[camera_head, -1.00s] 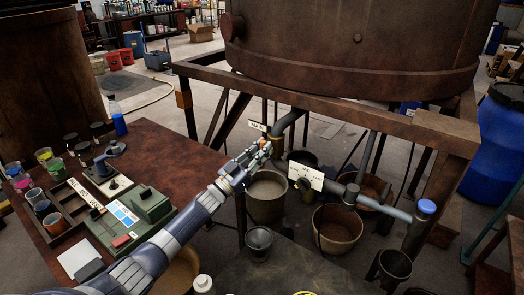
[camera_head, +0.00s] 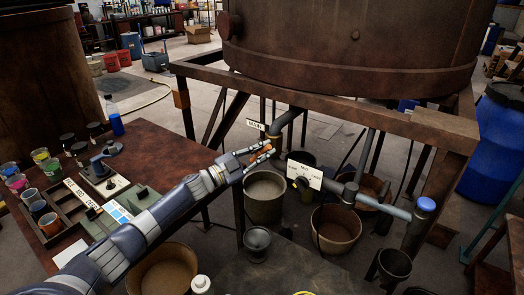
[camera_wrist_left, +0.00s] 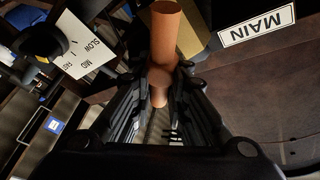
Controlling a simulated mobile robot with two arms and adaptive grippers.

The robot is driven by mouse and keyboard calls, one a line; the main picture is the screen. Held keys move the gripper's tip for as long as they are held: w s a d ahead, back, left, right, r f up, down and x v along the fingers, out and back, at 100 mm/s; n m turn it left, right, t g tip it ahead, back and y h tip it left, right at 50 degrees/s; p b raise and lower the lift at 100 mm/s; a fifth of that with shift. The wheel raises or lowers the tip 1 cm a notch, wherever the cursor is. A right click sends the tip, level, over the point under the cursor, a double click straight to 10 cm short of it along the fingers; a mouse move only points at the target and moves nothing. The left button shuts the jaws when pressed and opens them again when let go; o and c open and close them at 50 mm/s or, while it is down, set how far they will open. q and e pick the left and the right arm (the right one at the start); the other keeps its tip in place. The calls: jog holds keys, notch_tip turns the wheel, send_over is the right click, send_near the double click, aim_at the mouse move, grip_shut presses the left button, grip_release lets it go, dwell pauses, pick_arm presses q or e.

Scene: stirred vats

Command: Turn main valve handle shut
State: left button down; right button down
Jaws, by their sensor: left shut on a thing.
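The main valve handle (camera_wrist_left: 170,35) is an orange bar in the left wrist view, lying between my left gripper's (camera_wrist_left: 160,95) dark fingers. The fingers are shut on it and hide part of it. In the head view my left gripper (camera_head: 260,153) reaches in from the left, and a little orange of the handle shows at its fingertips. The handle is beside the dark bent pipe (camera_head: 287,120) below the vat. A white label reading MAIN (camera_head: 256,124) is just above; it also shows in the left wrist view (camera_wrist_left: 257,24). My right gripper is not in view.
A rusty vat (camera_head: 350,45) stands on a brown frame (camera_head: 300,98) above. A white speed card (camera_head: 304,175) is close to the right of my gripper. Buckets (camera_head: 266,196) stand below. A table (camera_head: 150,150) with cups and a box lies left, under my arm.

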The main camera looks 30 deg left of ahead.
pick_arm(q)
jog(key=m, duration=0.1)
jog(key=m+g+p, duration=0.1)
jog(key=m, duration=0.1)
jog(key=m+g+p, duration=0.1)
jog(key=shift+s+d+f+m+y, duration=0.1)
jog(key=shift+d+f+m+y, duration=0.2)
jog(key=shift+m, duration=0.1)
jog(key=m+p, duration=0.1)
jog(key=m+g+y+p, duration=0.1)
jog(key=m, duration=0.1)
jog(key=shift+d+f, duration=0.1)
jog(key=shift+f, duration=0.25)
jog(key=shift+f+m+y+p, duration=0.2)
jog(key=shift+m+y+p, duration=0.1)
jog(key=shift+m+p, duration=0.45)
jog(key=shift+f+g, duration=0.1)
jog(key=shift+g, duration=0.2)
jog(key=c, duration=1.5)
grip_release()
jog(key=shift+c, duration=0.2)
jog(key=v, duration=1.2)
